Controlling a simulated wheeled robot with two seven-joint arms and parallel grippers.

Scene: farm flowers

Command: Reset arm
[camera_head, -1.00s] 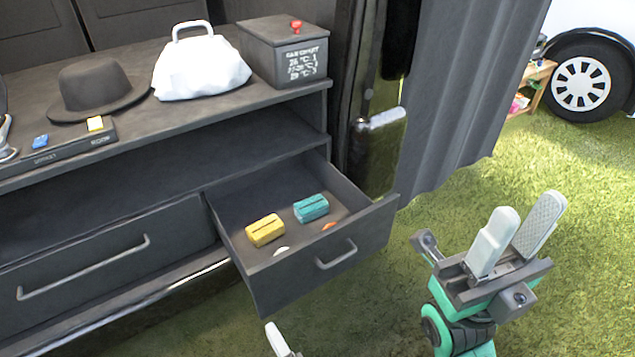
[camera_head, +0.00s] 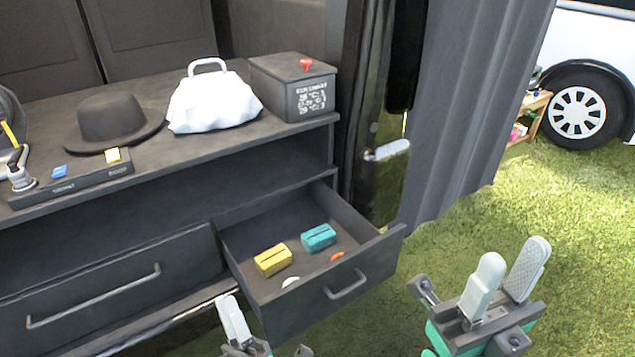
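My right gripper (camera_head: 508,272) is at the lower right, over the grass, with its two light fingers pointing up and a gap between them; it is open and empty. My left gripper (camera_head: 233,318) shows at the bottom edge, in front of the drawers, left of the open drawer's front corner. Its fingers appear close together and overlap in this view, so its opening is unclear. No object shows in it. The open drawer (camera_head: 345,287) holds a yellow block (camera_head: 273,260), a teal block (camera_head: 318,237), and small orange and white pieces. Neither gripper touches them.
The cabinet (camera_head: 180,200) carries a dark hat (camera_head: 110,118), a white bag (camera_head: 213,103), a dark box with a red knob (camera_head: 293,88) and a shallow tray (camera_head: 75,187). A shut drawer (camera_head: 110,290) is at left. Grass (camera_head: 590,230) lies open at right.

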